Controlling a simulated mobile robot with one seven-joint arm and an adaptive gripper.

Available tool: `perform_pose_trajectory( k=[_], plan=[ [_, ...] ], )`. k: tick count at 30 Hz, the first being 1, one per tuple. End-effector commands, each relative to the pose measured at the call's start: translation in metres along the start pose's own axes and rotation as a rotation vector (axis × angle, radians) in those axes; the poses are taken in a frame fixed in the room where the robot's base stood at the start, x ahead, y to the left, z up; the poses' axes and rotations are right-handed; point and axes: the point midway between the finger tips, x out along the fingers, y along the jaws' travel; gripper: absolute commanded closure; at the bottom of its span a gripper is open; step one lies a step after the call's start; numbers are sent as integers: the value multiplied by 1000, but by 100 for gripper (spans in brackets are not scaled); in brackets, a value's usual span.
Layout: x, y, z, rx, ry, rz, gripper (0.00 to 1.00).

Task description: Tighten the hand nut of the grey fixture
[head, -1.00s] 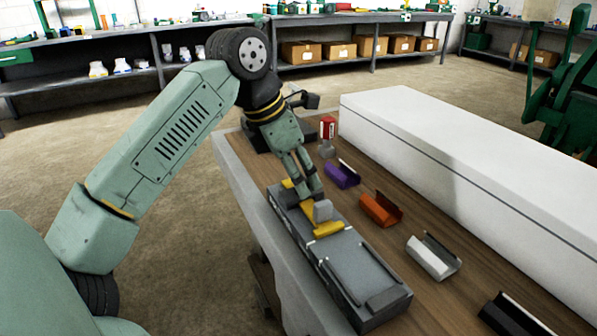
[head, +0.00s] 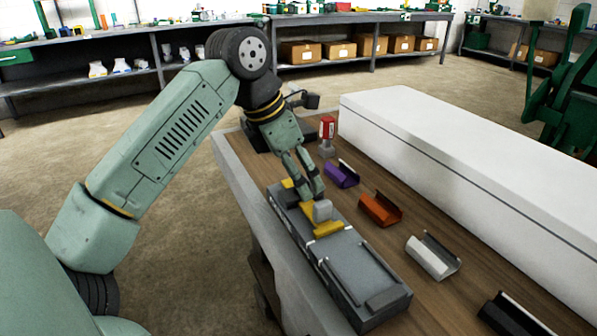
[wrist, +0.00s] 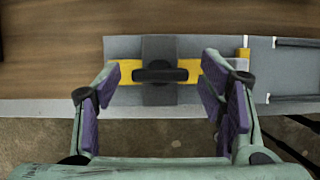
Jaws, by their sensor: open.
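The grey fixture (head: 365,270) lies along the near edge of the wooden bench, with a yellow bar (head: 327,228) across its far half. In the wrist view the hand nut (wrist: 160,73) is a dark oblong knob over a dark grey block on the yellow bar (wrist: 126,75). My gripper (wrist: 163,85) is open, with its purple-padded fingers on either side of the nut and a gap on both sides. In the head view my gripper (head: 312,192) is low over the fixture's far end and hides the nut. I cannot tell its exact height above the bar.
Purple (head: 342,174), orange (head: 380,208) and white (head: 433,256) channel pieces lie right of the fixture, with a black one (head: 513,315) nearer. A red-topped item (head: 327,130) stands beyond my gripper. A long white duct (head: 470,160) borders the bench's right side.

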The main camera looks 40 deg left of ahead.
Motion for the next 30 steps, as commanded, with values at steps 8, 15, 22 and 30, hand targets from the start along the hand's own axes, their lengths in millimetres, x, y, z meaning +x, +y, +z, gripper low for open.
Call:
perform_pose_trajectory(
  k=[8, 15, 22, 30],
  plan=[
    [-18, 0, 0, -2, 0, 1, 37],
    [-69, 1, 0, -3, 0, 3, 37],
    [-108, 0, 1, -1, -1, 1, 37],
    [-120, 0, 0, 1, 0, -1, 37]
  ],
)
